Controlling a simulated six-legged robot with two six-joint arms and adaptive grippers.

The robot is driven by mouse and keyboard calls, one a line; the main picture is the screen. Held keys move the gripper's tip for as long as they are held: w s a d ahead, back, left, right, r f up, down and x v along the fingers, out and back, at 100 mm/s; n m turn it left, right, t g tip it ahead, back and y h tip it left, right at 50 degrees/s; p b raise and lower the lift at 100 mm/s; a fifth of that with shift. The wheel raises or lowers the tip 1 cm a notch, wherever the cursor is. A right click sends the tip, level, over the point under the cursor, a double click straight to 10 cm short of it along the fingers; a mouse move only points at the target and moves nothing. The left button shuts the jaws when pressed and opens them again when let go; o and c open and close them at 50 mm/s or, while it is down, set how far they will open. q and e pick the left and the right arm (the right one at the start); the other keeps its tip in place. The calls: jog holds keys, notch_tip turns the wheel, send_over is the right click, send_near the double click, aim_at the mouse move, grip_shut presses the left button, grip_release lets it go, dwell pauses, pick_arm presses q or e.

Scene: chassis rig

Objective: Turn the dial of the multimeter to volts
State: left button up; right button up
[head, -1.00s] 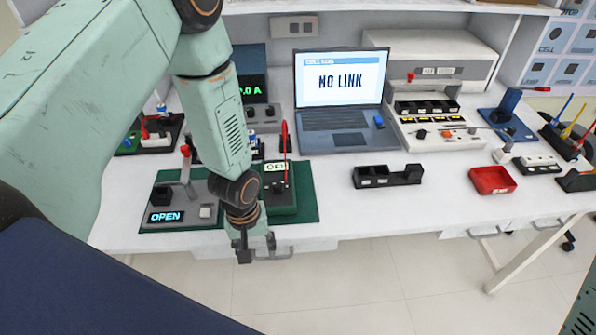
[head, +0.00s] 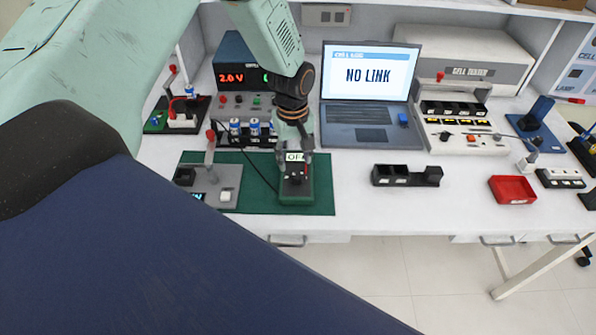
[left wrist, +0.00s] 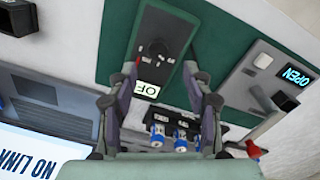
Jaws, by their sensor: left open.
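The multimeter (head: 296,193) is a dark green block lying on a green mat (head: 260,206). My left gripper (head: 295,160) is above the multimeter, pointing down, open and empty. In the left wrist view its two fingers (left wrist: 160,82) stand apart on either side of the meter, not visibly touching it. My right gripper is not in view.
A grey switch box (head: 213,185) with a red-tipped lever stands left of the meter. Behind are a power supply (head: 233,77) reading 2.0 V, and blue-white cells (head: 236,127). A laptop (head: 370,75) shows "NO LINK". A black holder (head: 407,176) and red tray (head: 512,190) lie right.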

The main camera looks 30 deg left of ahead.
aim_at(296, 175)
pick_arm(q)
jog(key=f, duration=0.5)
jog(key=shift+w+d+b, duration=0.1)
jog(key=shift+d+b, duration=0.2)
jog(key=shift+a+f, duration=0.15)
jog(key=shift+f, duration=0.3)
jog(key=shift+r, duration=0.1)
jog(key=shift+d, duration=0.2)
jog(key=shift+c, duration=0.8)
jog(key=shift+a, duration=0.2)
jog(key=c, duration=0.5)
grip_shut()
